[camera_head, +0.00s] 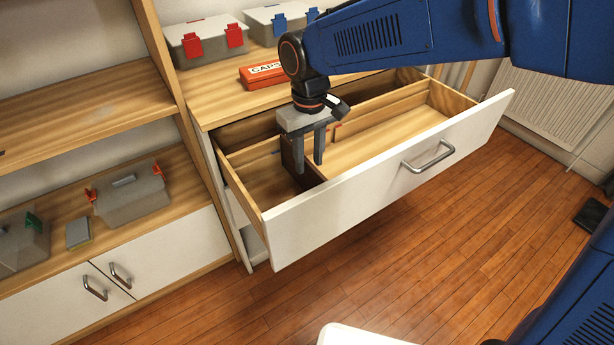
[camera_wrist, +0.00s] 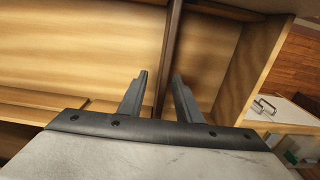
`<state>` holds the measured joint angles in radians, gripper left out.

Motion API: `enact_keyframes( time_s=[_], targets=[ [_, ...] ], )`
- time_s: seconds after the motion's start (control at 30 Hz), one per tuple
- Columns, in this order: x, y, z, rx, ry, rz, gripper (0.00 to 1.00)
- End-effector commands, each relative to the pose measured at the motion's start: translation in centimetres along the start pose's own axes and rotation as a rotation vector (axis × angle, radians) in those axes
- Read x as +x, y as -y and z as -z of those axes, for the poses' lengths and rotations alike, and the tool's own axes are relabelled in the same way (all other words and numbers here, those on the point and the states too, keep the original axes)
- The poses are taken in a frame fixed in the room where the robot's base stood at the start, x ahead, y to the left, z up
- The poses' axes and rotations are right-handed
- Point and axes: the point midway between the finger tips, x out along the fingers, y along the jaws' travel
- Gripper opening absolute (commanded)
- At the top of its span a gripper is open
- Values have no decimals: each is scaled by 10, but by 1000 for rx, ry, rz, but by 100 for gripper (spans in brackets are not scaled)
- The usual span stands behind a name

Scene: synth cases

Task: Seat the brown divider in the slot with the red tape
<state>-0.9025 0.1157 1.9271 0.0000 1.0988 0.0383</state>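The open drawer (camera_head: 375,185) holds the brown divider (camera_head: 291,156), a thin dark upright board across its front compartment. The divider also shows in the wrist view (camera_wrist: 170,45). A small red tape mark (camera_head: 337,130) shows on the drawer's long inner partition, to the right of the divider's far end and apart from it in the picture. My gripper (camera_head: 309,168) points down into the drawer at the divider. In the wrist view its fingers (camera_wrist: 160,77) stand apart on either side of the divider, with a visible gap on the left. The divider's lower edge is partly hidden.
A red box (camera_head: 262,75) lies on the cabinet top near grey cases with red (camera_head: 207,40) and blue (camera_head: 281,20) latches. Shelves at left hold a case with orange latches (camera_head: 131,195). The drawer's right side is empty. The front panel has a metal handle (camera_head: 428,158).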

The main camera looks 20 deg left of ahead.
Motion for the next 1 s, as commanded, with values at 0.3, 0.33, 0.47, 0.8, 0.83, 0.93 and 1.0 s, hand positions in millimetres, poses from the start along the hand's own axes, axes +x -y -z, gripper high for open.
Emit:
enact_keyframes(
  time_s=[0.3,0.33,0.47,0.8,0.83,0.93,1.0],
  targets=[
    [25,1,0,0,1,0,31],
    [27,1,0,0,2,0,31],
    [44,4,0,-1,3,0,31],
    [73,5,1,0,0,0,31],
    [73,5,1,0,0,0,31],
    [73,5,1,0,0,0,31],
    [73,5,1,0,0,0,29]
  ],
)
